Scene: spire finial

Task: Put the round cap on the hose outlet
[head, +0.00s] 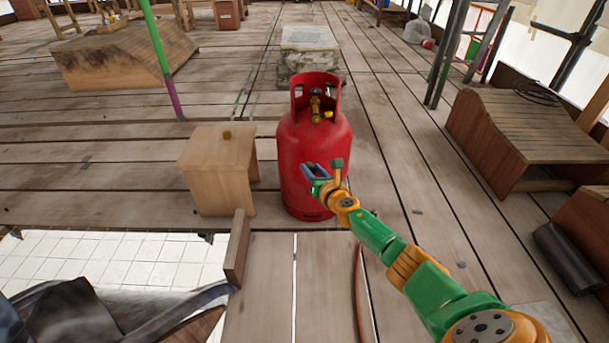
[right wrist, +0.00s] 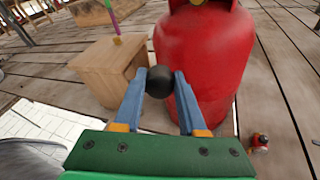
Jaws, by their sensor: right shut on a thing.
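My right gripper (head: 316,172) is in front of the red gas cylinder (head: 310,145), at about mid-height of it in the picture. In the right wrist view the gripper (right wrist: 160,88) is shut on a dark round cap (right wrist: 159,82), held between the blue fingertips. The cylinder (right wrist: 205,60) fills the view just beyond. On top of the cylinder, inside its collar, is a brass valve (head: 315,103) with a yellow part (head: 328,114); the cap is apart from it. Which fitting is the hose outlet I cannot tell. My left gripper is not in view.
A wooden stool (head: 218,165) with a small brass-coloured round piece (head: 227,134) on top stands left of the cylinder. A reddish hose (head: 358,290) lies on the planks. A small red-and-brass item (right wrist: 260,141) is on the floor right of the cylinder. A tiled gap (head: 110,262) opens at lower left.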

